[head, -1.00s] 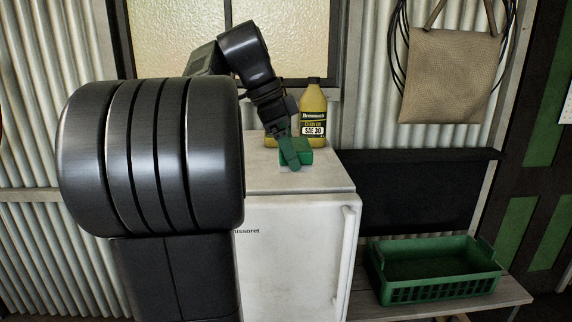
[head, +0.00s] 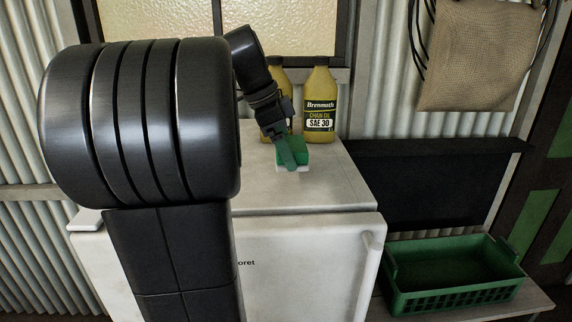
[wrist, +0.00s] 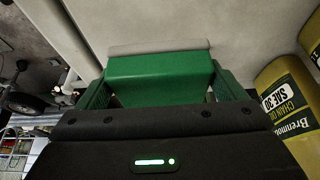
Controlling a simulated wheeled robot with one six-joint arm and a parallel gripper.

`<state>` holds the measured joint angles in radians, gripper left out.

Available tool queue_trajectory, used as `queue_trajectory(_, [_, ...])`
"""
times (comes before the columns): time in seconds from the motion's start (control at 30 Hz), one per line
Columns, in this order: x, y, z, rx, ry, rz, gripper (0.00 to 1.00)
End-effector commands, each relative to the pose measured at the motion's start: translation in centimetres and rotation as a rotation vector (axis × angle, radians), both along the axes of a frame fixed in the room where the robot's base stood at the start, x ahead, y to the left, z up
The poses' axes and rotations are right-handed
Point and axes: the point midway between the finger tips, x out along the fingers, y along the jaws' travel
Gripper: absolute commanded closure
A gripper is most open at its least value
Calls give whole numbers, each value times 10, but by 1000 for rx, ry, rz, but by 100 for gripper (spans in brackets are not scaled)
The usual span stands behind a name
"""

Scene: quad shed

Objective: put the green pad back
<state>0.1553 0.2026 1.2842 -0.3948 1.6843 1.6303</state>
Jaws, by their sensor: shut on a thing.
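The green pad (head: 301,152) is a small block with a pale layer under the green. It is at the top of the white fridge (head: 335,185), in front of the oil bottles. My gripper (head: 287,160) points down and is shut on it. In the wrist view the pad (wrist: 160,72) sits between the two green fingers of my gripper (wrist: 165,92), with its pale layer beyond the green. I cannot tell whether the pad touches the fridge top or is just above it. The near finger hides part of the pad in the head view.
A yellow chain oil bottle (head: 319,105) stands close behind the pad, with a second one (head: 279,75) partly hidden by my arm. A green crate (head: 455,296), seemingly empty, sits on a bench at the right. The fridge top right of the pad is clear.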

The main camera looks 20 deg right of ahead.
Motion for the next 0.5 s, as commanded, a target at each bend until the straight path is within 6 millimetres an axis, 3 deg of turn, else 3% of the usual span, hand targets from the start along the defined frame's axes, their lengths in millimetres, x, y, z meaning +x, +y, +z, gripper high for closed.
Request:
queue_trajectory(0.3, [0,0,-40,0,3,-1,31])
queue_trajectory(0.5, [0,0,-45,0,0,0,31])
